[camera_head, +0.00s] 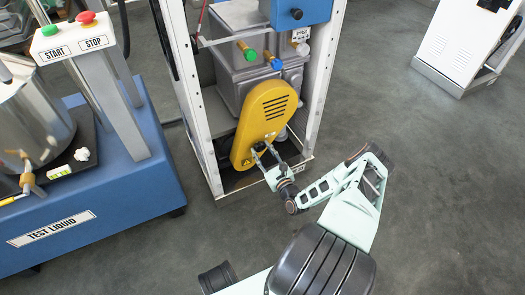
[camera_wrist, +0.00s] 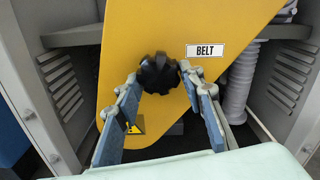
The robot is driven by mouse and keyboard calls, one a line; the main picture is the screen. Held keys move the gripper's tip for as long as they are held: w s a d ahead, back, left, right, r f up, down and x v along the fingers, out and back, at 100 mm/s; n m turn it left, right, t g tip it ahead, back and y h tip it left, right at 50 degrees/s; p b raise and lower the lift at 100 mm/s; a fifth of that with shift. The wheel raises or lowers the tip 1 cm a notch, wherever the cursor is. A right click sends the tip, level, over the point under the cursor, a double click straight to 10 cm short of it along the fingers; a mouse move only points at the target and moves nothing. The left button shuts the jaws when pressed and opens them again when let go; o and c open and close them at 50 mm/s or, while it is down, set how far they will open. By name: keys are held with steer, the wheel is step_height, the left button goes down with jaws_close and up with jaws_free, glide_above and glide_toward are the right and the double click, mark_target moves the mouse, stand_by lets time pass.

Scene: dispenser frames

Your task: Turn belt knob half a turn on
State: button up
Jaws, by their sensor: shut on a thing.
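The black lobed belt knob (camera_wrist: 158,73) sits on the yellow belt cover (camera_wrist: 125,35), just left of the white BELT label (camera_wrist: 206,50). My gripper (camera_wrist: 159,80) has one fingertip on each side of the knob and is shut on it. In the head view, my gripper (camera_head: 264,152) reaches the lower part of the yellow cover (camera_head: 268,105). I cannot make out the knob there, behind the fingers. The knob's exact turn angle cannot be read.
A white frame (camera_head: 186,90) surrounds the cover, with a grey machine (camera_head: 235,62) behind it. A blue bench (camera_head: 150,185) with START and STOP buttons stands at left. A grey corrugated hose (camera_wrist: 241,85) runs right of the cover.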

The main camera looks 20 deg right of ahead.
steer(key=shift+w+r+m, duration=0.1)
steer(key=shift+m, duration=0.6)
steer(key=o, duration=1.2)
steer(key=shift+c, duration=0.2)
step_height(320, 180, up, 10)
steer(key=shift+f, duration=0.1)
